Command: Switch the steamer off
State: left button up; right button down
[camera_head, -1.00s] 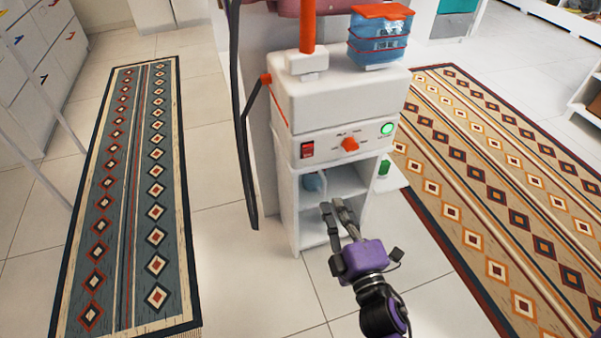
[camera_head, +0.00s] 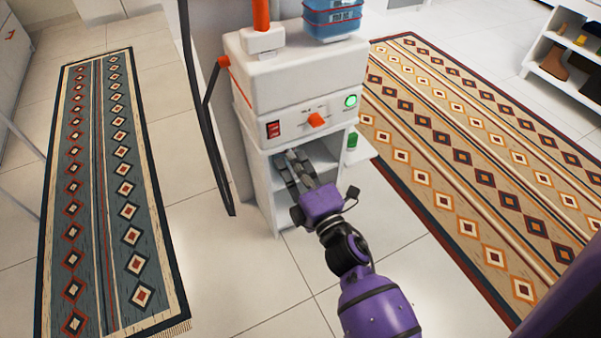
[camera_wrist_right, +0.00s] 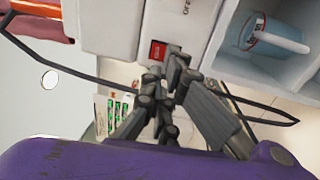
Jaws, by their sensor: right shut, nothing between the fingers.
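The steamer (camera_head: 295,75) is a white upright unit with an orange pole. Its front panel has a red rocker switch (camera_head: 273,129) at the left, an orange knob (camera_head: 317,120) in the middle and a lit green light (camera_head: 350,101) at the right. My right gripper (camera_head: 291,157) is shut and empty, its fingertips just below the red switch in the head view. In the right wrist view the red switch (camera_wrist_right: 158,50) shows right beyond the fingertips (camera_wrist_right: 171,66), which partly cover its lower edge. I cannot tell whether they touch it. My left gripper is out of view.
A blue container (camera_head: 332,20) sits on top of the steamer. A dark hose (camera_head: 207,120) hangs at its left. Patterned rugs (camera_head: 115,170) lie on both sides.

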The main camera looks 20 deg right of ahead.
aim_at(274, 130)
jog(key=w, duration=0.6)
jog(key=shift+w+a+r, duration=0.15)
jog(key=shift+r, duration=0.2)
jog(key=shift+w, duration=0.55)
jog(key=shift+w+r, duration=0.1)
